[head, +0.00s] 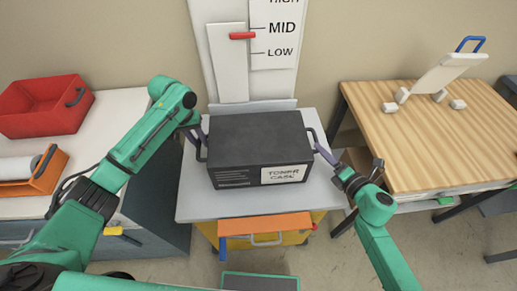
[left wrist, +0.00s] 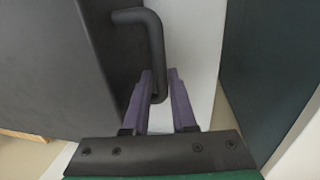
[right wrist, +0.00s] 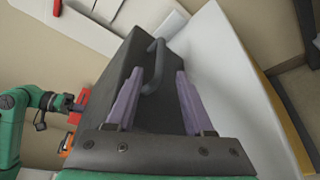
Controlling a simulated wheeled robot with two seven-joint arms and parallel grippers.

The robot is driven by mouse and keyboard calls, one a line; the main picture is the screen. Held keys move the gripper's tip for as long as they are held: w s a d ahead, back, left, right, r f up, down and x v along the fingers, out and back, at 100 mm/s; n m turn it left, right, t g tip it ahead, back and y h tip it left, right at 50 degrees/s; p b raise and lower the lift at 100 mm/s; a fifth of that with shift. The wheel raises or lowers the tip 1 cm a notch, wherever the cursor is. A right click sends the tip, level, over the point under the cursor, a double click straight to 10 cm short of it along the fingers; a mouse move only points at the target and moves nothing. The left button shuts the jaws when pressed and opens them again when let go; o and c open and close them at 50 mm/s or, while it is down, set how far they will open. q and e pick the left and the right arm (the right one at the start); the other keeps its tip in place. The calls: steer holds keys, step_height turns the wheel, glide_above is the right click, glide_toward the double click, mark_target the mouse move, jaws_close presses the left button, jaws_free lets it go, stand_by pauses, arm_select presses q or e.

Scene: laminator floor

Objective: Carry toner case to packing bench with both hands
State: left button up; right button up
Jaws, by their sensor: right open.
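The dark toner case (head: 255,145), with a white label on its front, sits flat on a light grey stand top (head: 195,205). It has a bar handle on each side. My left gripper (head: 203,140) is at the left handle (left wrist: 153,40); in the left wrist view its purple fingers (left wrist: 160,95) are close together with the handle between them. My right gripper (head: 325,155) is at the right handle (head: 319,140); in the right wrist view its fingers (right wrist: 158,80) are spread, with the handle (right wrist: 156,65) between them and a gap remaining.
A wooden-topped bench (head: 430,135) stands right, with a white tilted holder (head: 435,75) at its back; its front is clear. A left counter holds a red bin (head: 45,105) and an orange tray (head: 38,175). An orange drawer front (head: 265,225) projects below the case. A level gauge board stands behind.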

arm_select(q)
steer(key=f, duration=0.3)
steer(key=shift+w+d+f, duration=0.15)
steer(key=shift+w, duration=0.05)
arm_select(e)
steer(key=x, duration=0.3)
steer(key=shift+w+a, duration=0.1)
steer(key=shift+w, duration=0.1)
steer(key=shift+s, duration=0.1)
arm_select(q)
steer(key=shift+s, duration=0.1)
jaws_close()
arm_select(e)
steer(key=c, duration=0.4)
jaws_close()
steer(key=shift+s, duration=0.1)
steer(key=shift+f, duration=0.25)
